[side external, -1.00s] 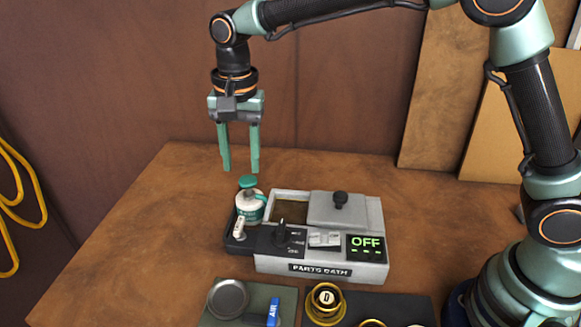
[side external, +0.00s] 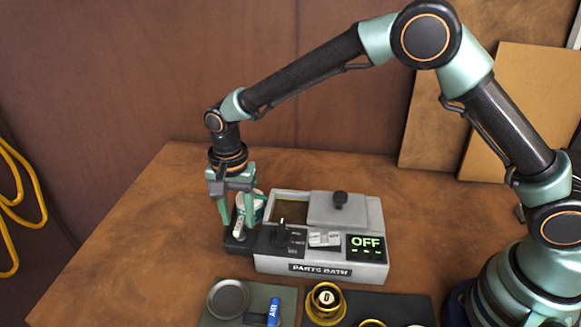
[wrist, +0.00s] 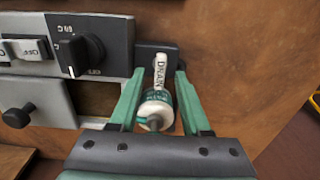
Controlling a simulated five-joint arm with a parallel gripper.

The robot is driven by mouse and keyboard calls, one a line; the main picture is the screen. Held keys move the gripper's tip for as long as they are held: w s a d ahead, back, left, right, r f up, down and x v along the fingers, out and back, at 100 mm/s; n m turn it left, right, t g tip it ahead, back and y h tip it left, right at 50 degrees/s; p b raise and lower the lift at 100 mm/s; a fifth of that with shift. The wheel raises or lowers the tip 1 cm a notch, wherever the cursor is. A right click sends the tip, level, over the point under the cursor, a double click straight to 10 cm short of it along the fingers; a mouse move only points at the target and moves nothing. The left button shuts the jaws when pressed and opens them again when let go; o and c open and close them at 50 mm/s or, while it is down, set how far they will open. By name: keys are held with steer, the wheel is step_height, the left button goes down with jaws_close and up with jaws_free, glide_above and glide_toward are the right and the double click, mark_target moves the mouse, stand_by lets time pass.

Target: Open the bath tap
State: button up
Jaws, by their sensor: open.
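The bath tap appears to be the white lever marked DRAIN (wrist: 160,72), on a dark block at the end of the grey parts bath (side external: 322,270). The same lever shows in the side view (side external: 239,230), partly behind a finger. My gripper (side external: 236,225) is open, pointing down over that end of the bath. In the wrist view its green fingers (wrist: 158,76) stand on either side of the lever, with gaps showing. Whether a finger touches the lever is unclear. A white bottle with a green label (wrist: 155,108) also shows between the fingers, close to the lever.
The bath has a black knob (side external: 281,234), a white rocker switch (side external: 324,239), a display reading OFF (side external: 366,245) and a lid with a black handle (side external: 340,200). A green mat with a round dish (side external: 228,298) lies in front. The wooden table is clear to the left.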

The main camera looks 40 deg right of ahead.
steer(key=shift+f, duration=0.5)
jaws_close()
